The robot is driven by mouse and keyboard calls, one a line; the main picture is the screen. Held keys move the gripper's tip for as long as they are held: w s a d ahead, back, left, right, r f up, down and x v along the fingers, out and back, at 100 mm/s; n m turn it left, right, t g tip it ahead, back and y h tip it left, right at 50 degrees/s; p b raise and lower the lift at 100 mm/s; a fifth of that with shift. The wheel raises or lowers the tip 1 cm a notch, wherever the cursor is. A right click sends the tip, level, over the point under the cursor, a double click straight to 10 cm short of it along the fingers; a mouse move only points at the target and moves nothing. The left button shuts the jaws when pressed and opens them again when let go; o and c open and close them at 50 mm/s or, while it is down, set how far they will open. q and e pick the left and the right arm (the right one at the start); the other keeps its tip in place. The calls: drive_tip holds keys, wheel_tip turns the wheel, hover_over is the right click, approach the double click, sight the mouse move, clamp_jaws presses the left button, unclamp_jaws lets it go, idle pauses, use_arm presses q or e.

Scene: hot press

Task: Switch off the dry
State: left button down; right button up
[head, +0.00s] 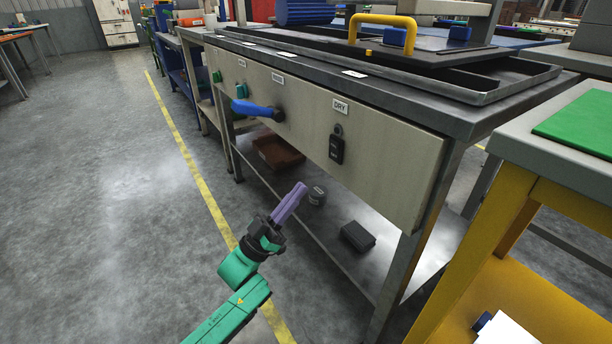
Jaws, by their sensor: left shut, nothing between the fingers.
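The hot press bench has a beige front panel (385,170) with several controls on it. The black DRY switch (337,146) sits at the right part of the panel, under a DRY label (340,107). My left gripper (300,188) has purple fingers that are shut and empty. It is in front of the bench, below and to the left of the DRY switch, and does not appear to touch it. The switch is in plain view, but its setting is too small to tell. My right gripper is not in the picture.
A blue lever handle (256,110) sticks out of the panel left of the switch. A lower shelf holds a brown bin (278,151), a dark round can (317,195) and a black box (357,237). A yellow-legged table (520,170) stands at the right. Floor at the left is clear.

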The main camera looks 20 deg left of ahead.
use_arm(q)
drive_tip(key=v, duration=0.4)
drive_tip(key=shift+f, duration=0.45)
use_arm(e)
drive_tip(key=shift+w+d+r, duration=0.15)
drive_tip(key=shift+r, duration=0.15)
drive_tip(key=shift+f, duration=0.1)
